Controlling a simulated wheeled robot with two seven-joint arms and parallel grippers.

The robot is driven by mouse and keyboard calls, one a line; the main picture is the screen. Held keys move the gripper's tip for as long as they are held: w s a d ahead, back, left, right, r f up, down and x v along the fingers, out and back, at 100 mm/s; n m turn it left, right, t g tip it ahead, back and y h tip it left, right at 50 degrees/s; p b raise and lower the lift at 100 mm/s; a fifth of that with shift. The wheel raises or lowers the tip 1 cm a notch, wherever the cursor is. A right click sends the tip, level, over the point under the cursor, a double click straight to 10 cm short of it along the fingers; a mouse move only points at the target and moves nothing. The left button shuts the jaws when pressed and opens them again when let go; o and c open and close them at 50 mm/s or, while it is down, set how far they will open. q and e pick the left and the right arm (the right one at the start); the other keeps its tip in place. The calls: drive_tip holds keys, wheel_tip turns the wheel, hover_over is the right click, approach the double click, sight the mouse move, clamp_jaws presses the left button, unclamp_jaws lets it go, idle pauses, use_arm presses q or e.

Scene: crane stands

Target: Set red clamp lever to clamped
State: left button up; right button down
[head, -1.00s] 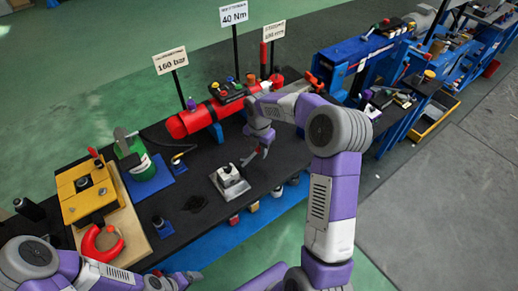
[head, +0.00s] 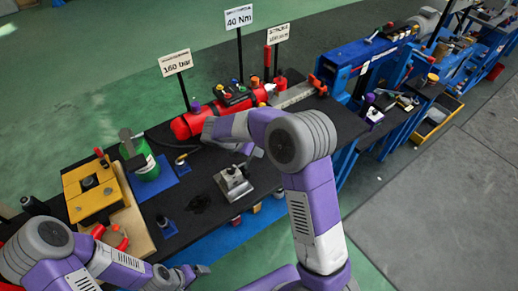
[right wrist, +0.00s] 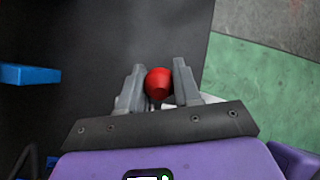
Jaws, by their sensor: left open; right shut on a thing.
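The red knob of the clamp lever (right wrist: 159,84) shows in the right wrist view between the two fingers of my right gripper (right wrist: 158,88), which is shut on it. In the head view a small metal clamp on a square plate (head: 232,185) stands on the black bench top. My right gripper (head: 246,166) is low beside this clamp, partly hidden by my forearm. The red knob and the lever's angle cannot be made out there. My left gripper (head: 190,273) is open and empty at the bottom, in front of the bench.
A yellow block on a wooden board (head: 95,190) and a green canister (head: 143,165) stand on the left. A red cylinder unit (head: 222,112) with signs behind it lies at the back. Blue machines (head: 360,60) stand at right.

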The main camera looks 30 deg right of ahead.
sight(246, 164)
drive_tip(key=shift+s+a+r+t+h+p, duration=0.15)
drive_tip(key=shift+a+r+t+h+p, duration=0.1)
drive_tip(key=shift+a+h, duration=0.6)
drive_tip(key=shift+s+a+r+t+h+p, duration=0.1)
drive_tip(key=shift+a+r+t+h+p, duration=0.1)
drive_tip(key=shift+a+h, duration=0.6)
drive_tip(key=shift+d+f+h, duration=0.1)
drive_tip(key=shift+d+h, duration=0.1)
drive_tip(key=shift+h, duration=0.15)
drive_tip(key=c, duration=0.8)
unclamp_jaws()
drive_tip(key=p+v, duration=0.1)
drive_tip(key=v, duration=0.6)
drive_tip(key=shift+a, duration=0.3)
drive_tip(key=shift+s, duration=0.1)
